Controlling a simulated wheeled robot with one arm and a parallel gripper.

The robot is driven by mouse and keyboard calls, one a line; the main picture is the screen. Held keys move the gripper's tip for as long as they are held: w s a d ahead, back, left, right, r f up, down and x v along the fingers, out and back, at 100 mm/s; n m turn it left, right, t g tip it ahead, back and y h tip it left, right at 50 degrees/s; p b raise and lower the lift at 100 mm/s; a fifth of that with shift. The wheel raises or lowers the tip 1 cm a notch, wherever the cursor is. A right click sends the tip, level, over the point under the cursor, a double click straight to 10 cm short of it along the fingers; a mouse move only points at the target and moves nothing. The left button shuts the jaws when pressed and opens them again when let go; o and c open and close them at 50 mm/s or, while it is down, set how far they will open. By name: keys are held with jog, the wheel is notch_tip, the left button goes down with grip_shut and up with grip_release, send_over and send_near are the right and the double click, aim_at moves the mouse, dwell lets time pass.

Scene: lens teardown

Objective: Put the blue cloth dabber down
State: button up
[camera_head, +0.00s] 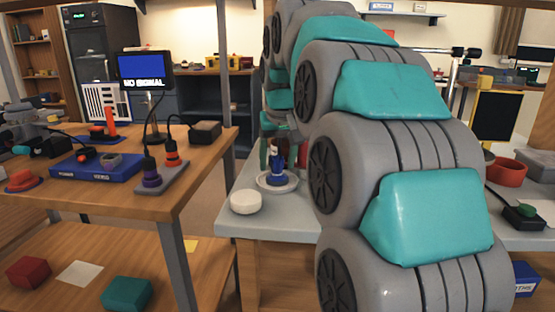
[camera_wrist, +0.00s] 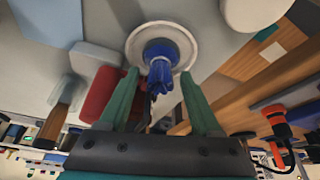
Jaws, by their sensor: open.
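The blue cloth dabber (camera_head: 277,171) stands upright on a white round dish (camera_head: 291,184) on the grey bench top. In the wrist view the blue dabber (camera_wrist: 161,66) shows at the dish's (camera_wrist: 137,45) centre. My gripper (camera_wrist: 159,77) is open, with its two green fingers on either side of the dabber and visible gaps between. In the head view my gripper (camera_head: 277,150) is just above and around the dabber, partly hidden by my arm.
A white round puck (camera_head: 246,202) sits left of the dish near the bench edge. A red object (camera_wrist: 101,95) is close beside one finger. A wooden table (camera_head: 130,195) with a blue tray (camera_head: 97,166) and a screen stands to the left, across a gap.

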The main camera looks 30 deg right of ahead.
jog(key=shift+s+r, duration=0.1)
jog(key=shift+r, duration=0.45)
jog(key=v, duration=1.1)
jog(key=shift+s+a, duration=0.1)
jog(key=shift+s, duration=0.05)
jog(key=shift+s, duration=0.15)
